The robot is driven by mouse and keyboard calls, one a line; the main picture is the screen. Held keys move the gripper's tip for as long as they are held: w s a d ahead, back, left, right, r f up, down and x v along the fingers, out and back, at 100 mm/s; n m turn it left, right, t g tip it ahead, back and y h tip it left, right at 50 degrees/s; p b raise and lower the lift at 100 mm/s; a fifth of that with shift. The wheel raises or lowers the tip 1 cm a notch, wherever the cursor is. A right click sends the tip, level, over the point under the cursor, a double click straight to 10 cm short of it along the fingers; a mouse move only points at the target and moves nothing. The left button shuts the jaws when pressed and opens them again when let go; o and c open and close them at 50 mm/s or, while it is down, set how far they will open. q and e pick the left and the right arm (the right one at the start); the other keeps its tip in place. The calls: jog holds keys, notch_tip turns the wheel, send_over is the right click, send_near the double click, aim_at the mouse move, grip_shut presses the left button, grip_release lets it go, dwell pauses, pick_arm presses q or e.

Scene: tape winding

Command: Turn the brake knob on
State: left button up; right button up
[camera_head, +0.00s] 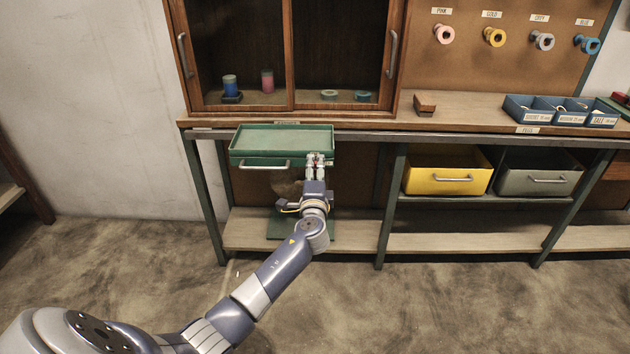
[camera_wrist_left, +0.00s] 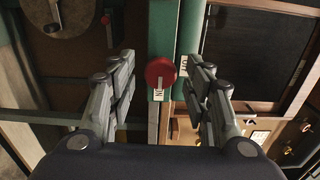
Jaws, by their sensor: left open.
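The brake knob (camera_wrist_left: 160,73) is round and red and shows in the left wrist view, on a green part. A pale mark on it points toward the bottom of that view, toward a small white label (camera_wrist_left: 158,95) that seems to read ON. Another white label (camera_wrist_left: 183,66) sits right of the knob, too small to read surely. My left gripper (camera_wrist_left: 162,70) is open, with its fingers on either side of the knob and apart from it. In the head view my left gripper (camera_head: 318,158) is at the right front of the green tray and hides the knob.
The green tray (camera_head: 283,138) sits at the bench front under a glass-doored cabinet (camera_head: 290,50). A yellow drawer (camera_head: 448,170) and a grey drawer (camera_head: 538,172) are to the right. Blue bins (camera_head: 560,110) stand on the benchtop. The floor in front is clear.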

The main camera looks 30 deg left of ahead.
pick_arm(q)
jog(key=v, duration=1.1)
jog(key=shift+s+d, duration=0.25)
jog(key=shift+s, duration=0.05)
jog(key=shift+f, duration=0.1)
